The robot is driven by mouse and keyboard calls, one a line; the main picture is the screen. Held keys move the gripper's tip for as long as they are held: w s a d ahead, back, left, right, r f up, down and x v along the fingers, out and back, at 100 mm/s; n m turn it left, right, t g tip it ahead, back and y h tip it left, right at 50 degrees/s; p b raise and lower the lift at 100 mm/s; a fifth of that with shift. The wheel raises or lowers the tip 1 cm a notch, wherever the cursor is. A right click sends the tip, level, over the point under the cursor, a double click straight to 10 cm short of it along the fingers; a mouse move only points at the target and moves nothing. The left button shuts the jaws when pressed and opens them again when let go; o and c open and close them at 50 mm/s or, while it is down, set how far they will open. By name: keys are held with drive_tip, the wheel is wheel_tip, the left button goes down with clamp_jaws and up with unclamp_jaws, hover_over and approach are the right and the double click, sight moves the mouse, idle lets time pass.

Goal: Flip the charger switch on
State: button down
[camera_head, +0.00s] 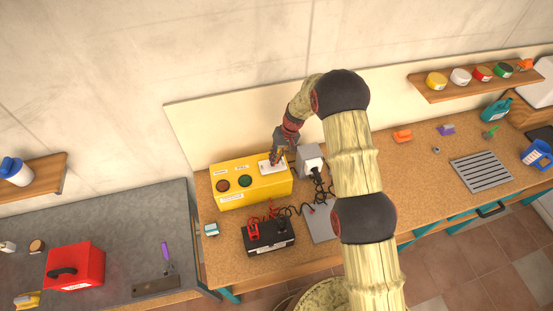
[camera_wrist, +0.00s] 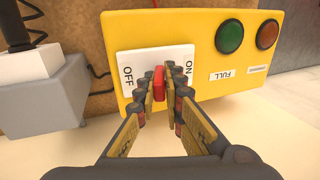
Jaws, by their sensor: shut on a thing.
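The yellow charger box (camera_head: 232,192) stands on the cork-topped bench, with a red and a green round light on its front. In the wrist view the charger (camera_wrist: 195,25) fills the upper middle, with its white switch plate (camera_wrist: 133,62) marked OFF on the left and ON on the right. The red switch lever (camera_wrist: 158,84) stands out of the plate between the two words. My gripper (camera_wrist: 160,92) has its fingertips on both sides of the lever and is shut on it. In the head view my gripper (camera_head: 275,157) is at the plate's upper right.
A black battery (camera_head: 270,238) with red clamps and dark cables lies in front of the charger. A grey box with a plug (camera_head: 310,160) stands close on its right. A red toolbox (camera_head: 75,267) is on the grey counter at left. The bench right of my arm has free room.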

drive_tip(key=shift+s+a+r+t+h+b, duration=0.1)
drive_tip(key=shift+a+t+h+b, duration=0.45)
drive_tip(key=shift+h, duration=0.55)
drive_tip(key=shift+s+a+h+b, duration=0.1)
drive_tip(key=shift+a+h+b, duration=0.45)
drive_tip(key=shift+h, duration=0.35)
drive_tip(key=h+b, duration=0.2)
drive_tip(key=b, duration=0.1)
drive_tip(key=shift+s+a+f+t, duration=0.1)
drive_tip(key=shift+a+f+t, duration=0.2)
drive_tip(key=shift+f+t, duration=0.05)
drive_tip(key=h+b, duration=0.2)
drive_tip(key=b, duration=0.1)
drive_tip(key=shift+s+a+t, duration=0.15)
drive_tip(key=shift+a+t, duration=0.1)
drive_tip(key=shift+t, duration=0.05)
drive_tip(key=shift+r+b, duration=0.1)
drive_tip(key=shift+b, duration=0.25)
drive_tip(key=c, duration=1.9)
unclamp_jaws()
drive_tip(key=shift+r, duration=0.1)
